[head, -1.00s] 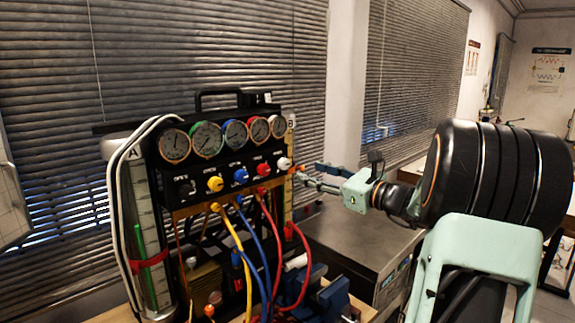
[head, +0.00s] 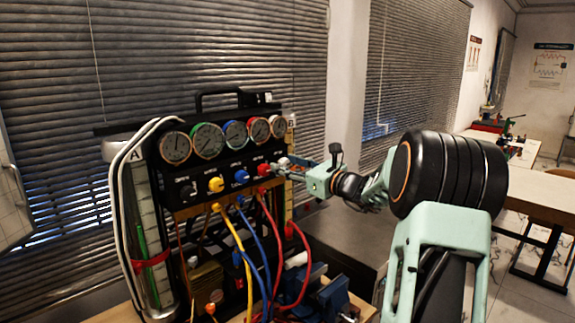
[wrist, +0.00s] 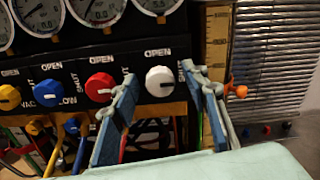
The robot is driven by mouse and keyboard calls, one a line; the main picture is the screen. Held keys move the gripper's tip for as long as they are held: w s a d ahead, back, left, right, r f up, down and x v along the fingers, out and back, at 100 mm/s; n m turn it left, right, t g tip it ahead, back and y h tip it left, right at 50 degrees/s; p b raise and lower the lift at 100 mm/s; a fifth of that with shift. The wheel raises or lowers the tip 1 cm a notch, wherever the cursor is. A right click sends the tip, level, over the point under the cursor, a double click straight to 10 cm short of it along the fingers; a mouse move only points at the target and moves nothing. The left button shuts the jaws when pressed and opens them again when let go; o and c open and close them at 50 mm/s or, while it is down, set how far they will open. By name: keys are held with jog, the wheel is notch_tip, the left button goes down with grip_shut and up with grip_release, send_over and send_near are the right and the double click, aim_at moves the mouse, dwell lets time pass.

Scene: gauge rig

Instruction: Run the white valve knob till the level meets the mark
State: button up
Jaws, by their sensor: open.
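The white valve knob (wrist: 160,82) is at the right end of the knob row in the wrist view, between OPEN and SHUT labels. It also shows, partly covered, in the head view (head: 283,162). My gripper (wrist: 166,78) is open, its blue-grey fingers either side of the knob in the picture; contact cannot be told. In the head view my gripper (head: 290,170) reaches the panel from the right. The scaled column B (wrist: 216,45) stands right of the knob, with an orange pointer (wrist: 238,91) at its side. Its level is not clear. Column A (head: 148,205) has a green strip and red band.
Red (wrist: 99,87), blue (wrist: 48,92) and yellow (wrist: 9,97) knobs lie left of the white one. Round gauges (head: 207,140) line the panel above. Coloured hoses (head: 265,250) hang below. A blue vise-like object (head: 328,298) stands at lower right.

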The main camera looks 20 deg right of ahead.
jog(key=shift+c, duration=0.6)
grip_shut()
jog(key=n+b, duration=0.1)
jog(key=b, duration=0.2)
jog(key=n+b, duration=0.2)
jog(key=b, duration=0.1)
jog(key=n+b, duration=0.1)
jog(key=b, duration=0.1)
jog(key=shift+f+n+b, duration=0.3)
jog(key=shift+b, duration=0.1)
jog(key=shift+r+n+b, duration=0.2)
jog(key=shift+n+b, duration=0.1)
jog(key=shift+b, duration=0.05)
jog(key=shift+o, duration=0.6)
grip_release()
jog(key=shift+s, duration=0.15)
